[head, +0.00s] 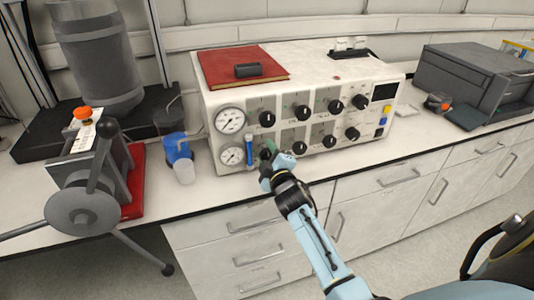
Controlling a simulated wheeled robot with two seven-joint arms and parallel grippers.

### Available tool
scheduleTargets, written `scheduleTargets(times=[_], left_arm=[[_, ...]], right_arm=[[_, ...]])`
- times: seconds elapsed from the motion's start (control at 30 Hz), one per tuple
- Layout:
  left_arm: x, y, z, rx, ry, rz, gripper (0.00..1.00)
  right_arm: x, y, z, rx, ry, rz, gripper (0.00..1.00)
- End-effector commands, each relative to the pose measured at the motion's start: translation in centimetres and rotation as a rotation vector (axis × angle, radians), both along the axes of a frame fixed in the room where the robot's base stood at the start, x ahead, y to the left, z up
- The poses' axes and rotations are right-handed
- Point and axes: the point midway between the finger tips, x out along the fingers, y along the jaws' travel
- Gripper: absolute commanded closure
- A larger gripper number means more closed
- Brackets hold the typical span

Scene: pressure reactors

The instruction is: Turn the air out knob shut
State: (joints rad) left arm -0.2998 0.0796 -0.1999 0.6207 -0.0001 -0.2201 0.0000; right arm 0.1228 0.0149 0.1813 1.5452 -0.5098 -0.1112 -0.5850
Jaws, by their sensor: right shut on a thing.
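The white control box (226,98) stands on the bench with two rows of black knobs on its front. The upper row has several knobs, such as the leftmost one (267,119). My right gripper (271,153) is at the left end of the lower row, shut on the knob there, which fits the air out knob. The gripper's fingers and wrist hide most of this knob, and its label is too small to read. My left gripper is not in view.
Two round gauges, upper (230,121) and lower (232,156), and a blue tube (249,150) sit left of the knobs. A blue and white bottle (180,157) and a grey clamp device (85,207) stand further left. Bench right of the box is partly clear.

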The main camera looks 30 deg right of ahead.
Motion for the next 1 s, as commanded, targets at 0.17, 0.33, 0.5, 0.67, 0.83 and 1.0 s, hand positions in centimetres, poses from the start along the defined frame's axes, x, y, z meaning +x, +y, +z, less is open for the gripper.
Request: scheduleTargets(times=[0.17, 0.33, 0.5, 0.67, 0.83, 1.0], left_arm=[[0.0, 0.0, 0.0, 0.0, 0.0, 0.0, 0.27], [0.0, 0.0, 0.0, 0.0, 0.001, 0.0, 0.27], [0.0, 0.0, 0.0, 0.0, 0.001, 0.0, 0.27], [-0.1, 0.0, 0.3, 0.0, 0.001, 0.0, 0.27], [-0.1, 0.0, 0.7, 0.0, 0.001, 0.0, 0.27], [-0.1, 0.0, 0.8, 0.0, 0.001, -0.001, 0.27]], right_arm=[[0.0, 0.0, 0.0, 0.002, 0.0, 0.0, 0.4], [0.0, 0.0, 0.0, 0.001, 0.001, 0.0, 0.39], [-0.3, 0.1, 0.0, 0.0, 0.001, 0.0, 0.39], [-2.0, 0.5, -0.1, 0.001, 0.002, 0.0, 0.39], [-5.5, 1.4, -0.1, 0.002, 0.003, 0.001, 0.39], [-9.1, 2.2, -0.1, 0.003, 0.003, 0.0, 0.39]])
